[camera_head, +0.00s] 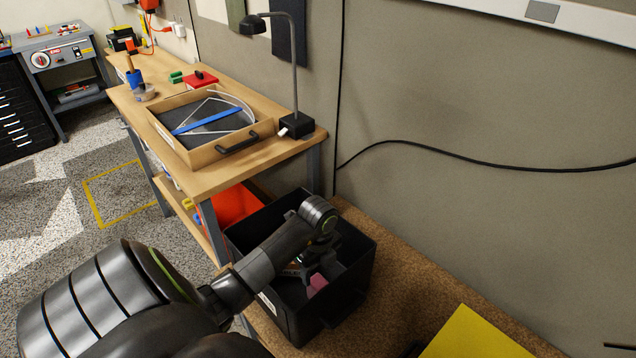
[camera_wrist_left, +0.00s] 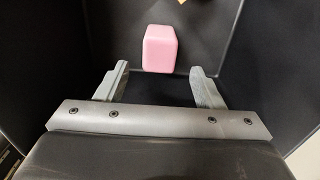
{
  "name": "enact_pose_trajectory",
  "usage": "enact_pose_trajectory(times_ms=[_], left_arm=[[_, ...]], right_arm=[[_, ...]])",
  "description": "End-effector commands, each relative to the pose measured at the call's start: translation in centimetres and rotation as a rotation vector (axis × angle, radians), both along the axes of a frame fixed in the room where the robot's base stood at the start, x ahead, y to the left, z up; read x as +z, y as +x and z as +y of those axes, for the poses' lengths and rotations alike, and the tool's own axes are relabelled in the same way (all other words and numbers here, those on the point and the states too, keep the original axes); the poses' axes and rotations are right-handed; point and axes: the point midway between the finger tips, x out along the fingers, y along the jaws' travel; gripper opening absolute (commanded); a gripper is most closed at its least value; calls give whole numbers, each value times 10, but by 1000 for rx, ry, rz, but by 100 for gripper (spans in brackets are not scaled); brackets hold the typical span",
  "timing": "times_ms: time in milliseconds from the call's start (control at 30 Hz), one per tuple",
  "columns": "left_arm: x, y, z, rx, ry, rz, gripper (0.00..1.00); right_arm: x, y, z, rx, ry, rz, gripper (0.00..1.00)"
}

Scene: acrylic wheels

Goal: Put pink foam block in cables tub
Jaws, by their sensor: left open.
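The pink foam block (camera_head: 317,283) is inside a black tub (camera_head: 352,262) with a white label on its near side. I cannot read whether the label says cables. In the left wrist view the pink block (camera_wrist_left: 160,48) lies just beyond the gap between the fingertips, apart from both fingers. My left arm reaches down into the tub, and my left gripper (camera_wrist_left: 160,82) is open and empty. In the head view the wrist and tub walls hide part of the gripper and the tub floor. My right gripper is not seen.
The tub stands on a brown speckled surface (camera_head: 395,290) against the wall. A yellow sheet (camera_head: 475,337) lies to its right. A wooden workbench (camera_head: 240,178) with a tray (camera_head: 178,147) and a lamp (camera_head: 297,70) is behind it. An orange bin (camera_head: 232,203) is below.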

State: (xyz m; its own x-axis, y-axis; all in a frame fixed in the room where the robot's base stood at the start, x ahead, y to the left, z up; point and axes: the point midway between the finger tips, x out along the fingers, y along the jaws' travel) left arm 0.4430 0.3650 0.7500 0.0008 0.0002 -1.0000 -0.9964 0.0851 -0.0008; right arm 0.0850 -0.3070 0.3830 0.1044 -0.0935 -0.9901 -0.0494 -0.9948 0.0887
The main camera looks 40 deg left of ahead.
Motion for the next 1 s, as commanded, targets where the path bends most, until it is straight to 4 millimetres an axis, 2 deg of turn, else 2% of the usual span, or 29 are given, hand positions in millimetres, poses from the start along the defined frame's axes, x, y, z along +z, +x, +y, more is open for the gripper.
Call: enact_pose_trajectory(times_ms=[100, 300, 1000], left_arm=[[25, 1, 1, -1, 2, -3, 62], [49, 0, 0, 0, 1, 0, 62], [55, 0, 0, 0, 0, 1, 62]], right_arm=[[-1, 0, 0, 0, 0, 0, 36], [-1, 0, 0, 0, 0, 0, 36], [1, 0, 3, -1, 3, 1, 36]])
